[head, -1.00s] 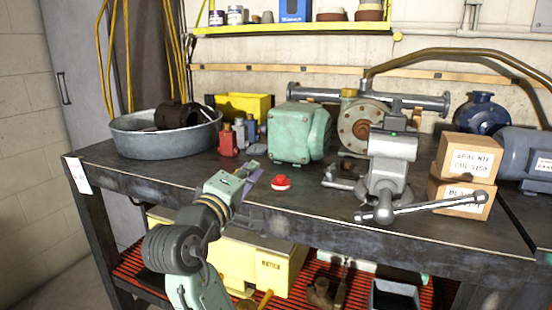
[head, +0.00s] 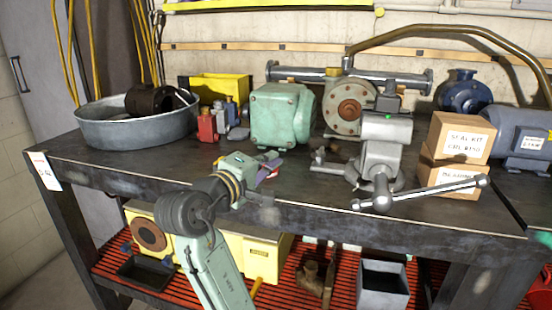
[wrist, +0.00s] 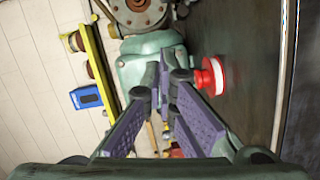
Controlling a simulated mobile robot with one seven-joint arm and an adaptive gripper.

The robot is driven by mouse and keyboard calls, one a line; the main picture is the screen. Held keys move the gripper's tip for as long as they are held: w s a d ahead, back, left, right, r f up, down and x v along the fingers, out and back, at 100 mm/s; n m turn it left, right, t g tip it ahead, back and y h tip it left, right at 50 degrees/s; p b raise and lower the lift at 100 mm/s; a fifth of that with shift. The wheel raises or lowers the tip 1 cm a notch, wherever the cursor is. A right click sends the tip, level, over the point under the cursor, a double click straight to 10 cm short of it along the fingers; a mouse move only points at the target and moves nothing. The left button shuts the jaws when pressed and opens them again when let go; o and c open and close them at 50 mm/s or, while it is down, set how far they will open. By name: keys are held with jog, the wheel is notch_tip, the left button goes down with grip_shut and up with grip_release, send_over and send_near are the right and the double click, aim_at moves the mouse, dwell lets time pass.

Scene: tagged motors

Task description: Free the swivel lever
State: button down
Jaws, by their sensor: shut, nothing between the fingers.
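A grey bench vise (head: 382,150) stands near the front edge of the workbench, with a long handle (head: 430,192) slanting across its front. A short metal lever-like part (head: 325,160) sticks out to the left at the vise's base; I cannot tell for certain that it is the swivel lever. My gripper (head: 271,166) is shut and empty, over the bench left of the vise and apart from it. In the wrist view its purple-padded fingers (wrist: 165,88) meet beside a red and white round object (wrist: 211,77). In the head view my gripper mostly hides that object.
A green motor housing (head: 281,117) stands behind my gripper, and a flanged pump (head: 347,108) behind the vise. Boxes (head: 457,140) stand right of the vise. The bench front edge (head: 290,205) is close.

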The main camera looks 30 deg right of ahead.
aim_at(320, 158)
jog(key=p+x, duration=0.1)
jog(key=x, duration=0.6)
jog(key=shift+w+d, duration=0.1)
jog(key=shift+d, duration=0.15)
jog(key=shift+s+d+f+p, duration=0.25)
jog(key=shift+s+d+p, duration=0.05)
jog(key=shift+s+d, duration=0.55)
jog(key=shift+s+d+f, duration=0.15)
jog(key=shift+s+d, duration=0.25)
jog(key=shift+s, duration=0.15)
